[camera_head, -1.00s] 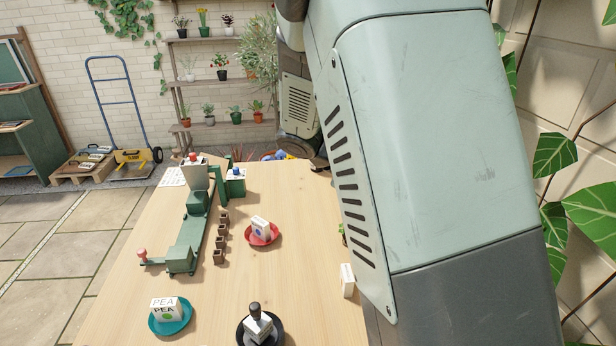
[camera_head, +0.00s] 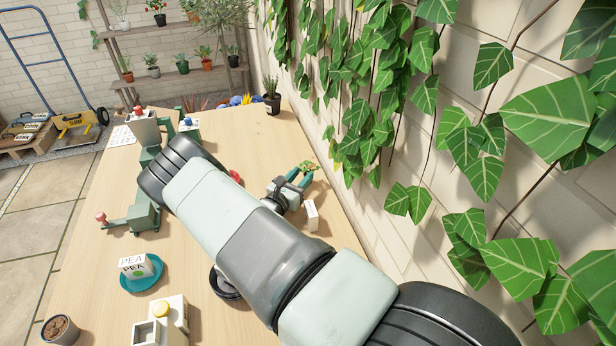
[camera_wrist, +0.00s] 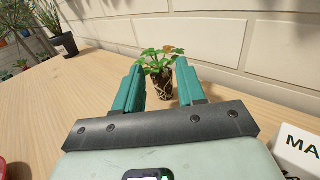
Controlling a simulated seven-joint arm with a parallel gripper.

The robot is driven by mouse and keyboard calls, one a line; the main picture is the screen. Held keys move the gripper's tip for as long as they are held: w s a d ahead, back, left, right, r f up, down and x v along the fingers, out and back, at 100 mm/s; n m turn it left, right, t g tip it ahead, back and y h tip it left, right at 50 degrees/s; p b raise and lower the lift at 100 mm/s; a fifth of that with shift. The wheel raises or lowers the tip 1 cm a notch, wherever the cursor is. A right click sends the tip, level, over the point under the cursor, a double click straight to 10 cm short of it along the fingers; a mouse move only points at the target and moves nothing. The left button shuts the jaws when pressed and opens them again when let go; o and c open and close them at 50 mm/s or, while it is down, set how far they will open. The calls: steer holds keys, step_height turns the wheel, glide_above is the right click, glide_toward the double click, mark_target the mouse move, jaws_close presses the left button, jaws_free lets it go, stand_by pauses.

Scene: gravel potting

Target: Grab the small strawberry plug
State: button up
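The small strawberry plug (camera_wrist: 161,82) has green leaves above a brown root clump and stands upright on the table. In the wrist view it appears between the two teal fingers of my gripper (camera_wrist: 160,72), near their tips, with small gaps visible on both sides. My gripper is open. In the head view the plug's leaves (camera_head: 309,166) show at the fingertips of my gripper (camera_head: 299,175). The plug's lower part is hard to see there.
A white box (camera_head: 311,215) stands close to my gripper; its lettering (camera_wrist: 302,145) shows in the wrist view. A dark potted plant (camera_head: 271,103) stands at the far table edge. The leafy brick wall is to the right. A teal saucer (camera_head: 152,284) holds a pea box.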

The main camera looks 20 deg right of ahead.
mark_target(308, 168)
steer(key=x, duration=0.6)
steer(key=shift+w+d, duration=0.15)
steer(key=shift+w, duration=0.15)
jaws_close()
